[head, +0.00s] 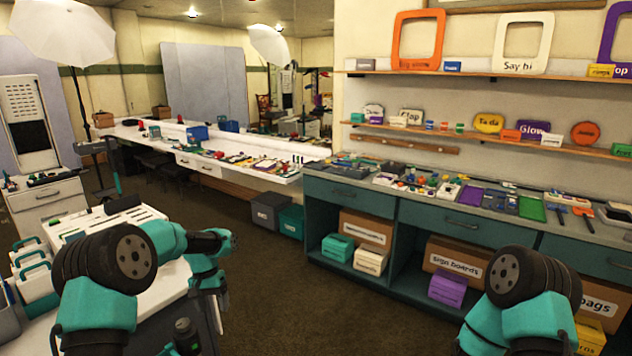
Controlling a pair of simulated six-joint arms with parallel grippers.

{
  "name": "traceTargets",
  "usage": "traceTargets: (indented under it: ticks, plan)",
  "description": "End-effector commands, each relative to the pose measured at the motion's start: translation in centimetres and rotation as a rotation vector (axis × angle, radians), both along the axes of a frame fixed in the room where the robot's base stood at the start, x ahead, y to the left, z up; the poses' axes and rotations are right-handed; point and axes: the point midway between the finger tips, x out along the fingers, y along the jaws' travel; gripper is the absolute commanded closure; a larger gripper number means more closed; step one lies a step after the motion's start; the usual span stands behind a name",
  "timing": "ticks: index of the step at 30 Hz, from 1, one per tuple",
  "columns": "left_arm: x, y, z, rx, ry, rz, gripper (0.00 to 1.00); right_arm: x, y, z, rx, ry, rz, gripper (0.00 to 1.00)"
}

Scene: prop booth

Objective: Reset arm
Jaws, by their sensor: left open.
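My left arm comes in at the lower left, with a black and teal joint. Its gripper (209,288) hangs beyond that joint, in front of the white table, and is open. I see nothing held between its fingers. My right arm shows only as a black and teal joint at the lower right, in front of the cabinet. The right gripper is not in view.
A white table (172,287) with teal-handled boxes (38,283) stands at the lower left. A teal cabinet (462,224) with small props on top stands at the right, under shelves of signs. A long white counter (250,171) runs behind. Brown floor (290,300) lies clear between.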

Motion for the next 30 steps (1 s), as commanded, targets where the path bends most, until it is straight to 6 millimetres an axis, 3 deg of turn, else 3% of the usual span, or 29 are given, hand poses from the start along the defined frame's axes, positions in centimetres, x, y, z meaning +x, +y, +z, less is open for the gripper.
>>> traceTargets:
  ticks: [1,6,11,18,24,30]
  plan:
    - [-0.9,-1.1,-2.3,-0.024,-0.009,-0.008,0.33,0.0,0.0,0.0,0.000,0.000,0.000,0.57]
    - [-3.6,-3.9,-8.3,-0.089,-0.066,-0.015,0.33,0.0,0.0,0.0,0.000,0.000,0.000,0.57]
    - [-6.9,-6.0,-13.1,-0.132,-0.112,0.000,0.33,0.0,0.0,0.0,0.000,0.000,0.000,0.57]
    - [-14.3,-8.3,-19.3,-0.167,-0.182,0.057,0.33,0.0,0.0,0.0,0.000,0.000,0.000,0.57]
    - [-21.6,-8.8,-22.4,-0.161,-0.226,0.143,0.33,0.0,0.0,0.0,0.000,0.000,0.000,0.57]
    - [-28.8,-8.6,-23.4,-0.145,-0.260,0.241,0.33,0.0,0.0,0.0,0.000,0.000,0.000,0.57]
